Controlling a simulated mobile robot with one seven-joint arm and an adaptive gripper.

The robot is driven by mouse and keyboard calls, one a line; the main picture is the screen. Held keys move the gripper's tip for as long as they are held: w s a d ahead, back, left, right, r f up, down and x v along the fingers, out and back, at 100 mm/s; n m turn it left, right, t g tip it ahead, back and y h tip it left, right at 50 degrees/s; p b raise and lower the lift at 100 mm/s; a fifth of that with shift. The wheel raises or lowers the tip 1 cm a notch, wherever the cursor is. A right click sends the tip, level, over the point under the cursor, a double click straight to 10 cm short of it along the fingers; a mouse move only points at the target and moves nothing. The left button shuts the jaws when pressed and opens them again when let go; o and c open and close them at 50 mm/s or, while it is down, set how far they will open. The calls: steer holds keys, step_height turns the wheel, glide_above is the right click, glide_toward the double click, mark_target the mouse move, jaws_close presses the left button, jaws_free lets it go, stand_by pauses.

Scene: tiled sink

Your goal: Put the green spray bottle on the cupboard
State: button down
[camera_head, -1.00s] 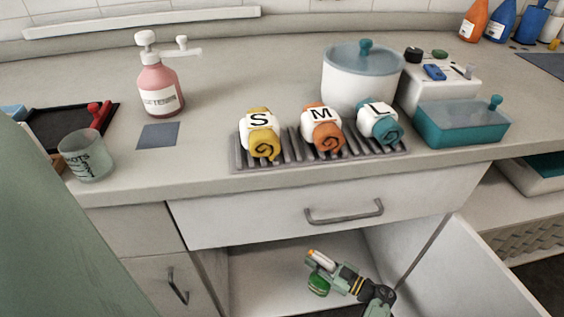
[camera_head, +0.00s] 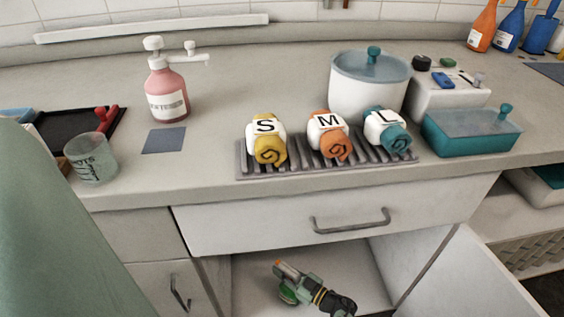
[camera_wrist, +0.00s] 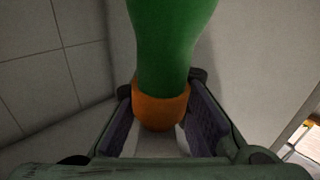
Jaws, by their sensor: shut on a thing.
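The green spray bottle (camera_wrist: 175,40) with its orange collar (camera_wrist: 160,108) is between the two finger pads of my gripper (camera_wrist: 162,112) in the wrist view. In the head view my gripper (camera_head: 296,284) is in the opening of the lower cupboard (camera_head: 352,268), shut on the bottle. A bit of the bottle's green body (camera_head: 287,295) and its orange and white nozzle (camera_head: 285,268) show there. Whether the bottle touches the cupboard floor cannot be told.
The cupboard door (camera_head: 465,275) stands open at right. A drawer (camera_head: 335,215) is above the opening. The counter holds a pink soap bottle (camera_head: 167,95), rolled towels on a grey rack (camera_head: 245,168), a white pot (camera_head: 365,92) and a teal box (camera_head: 470,135).

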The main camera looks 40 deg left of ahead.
steer(key=c, duration=2)
jaws_free()
steer(key=shift+f, duration=0.2)
steer(key=shift+c, duration=0.2)
steer(key=o, duration=0.5)
steer(key=shift+c, duration=0.2)
steer(key=shift+r, duration=0.15)
steer(key=shift+r, duration=0.2)
steer(key=w+d, duration=0.1)
steer(key=d, duration=1.1)
steer(key=shift+f+p, duration=0.15)
steer(key=shift+p, duration=0.2)
steer(key=shift+w, duration=0.1)
